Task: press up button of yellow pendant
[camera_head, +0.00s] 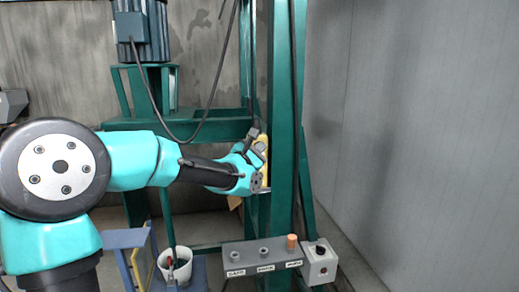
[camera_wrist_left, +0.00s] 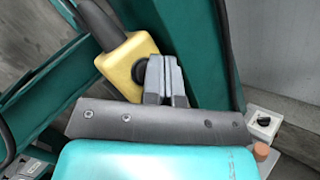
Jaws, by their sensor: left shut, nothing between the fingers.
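The yellow pendant (camera_wrist_left: 118,62) hangs against the green frame, tilted in the left wrist view, with a dark upper end. One round black button (camera_wrist_left: 139,71) shows on its face. In the head view only slivers of the pendant (camera_head: 264,177) show behind my left arm. My left gripper (camera_wrist_left: 165,62) is shut and empty, its fingertips right beside the pendant and the black button. I cannot tell whether they touch it. The fingers hide part of the pendant's face, and I cannot read any button marking. My right gripper is in neither view.
A green post (camera_head: 283,110) stands just right of the pendant. Below are a grey labelled panel (camera_head: 262,254) with an orange knob (camera_head: 291,242) and a small grey switch box (camera_head: 320,265). A white bucket (camera_head: 182,262) stands lower left. A dark cable hangs from above.

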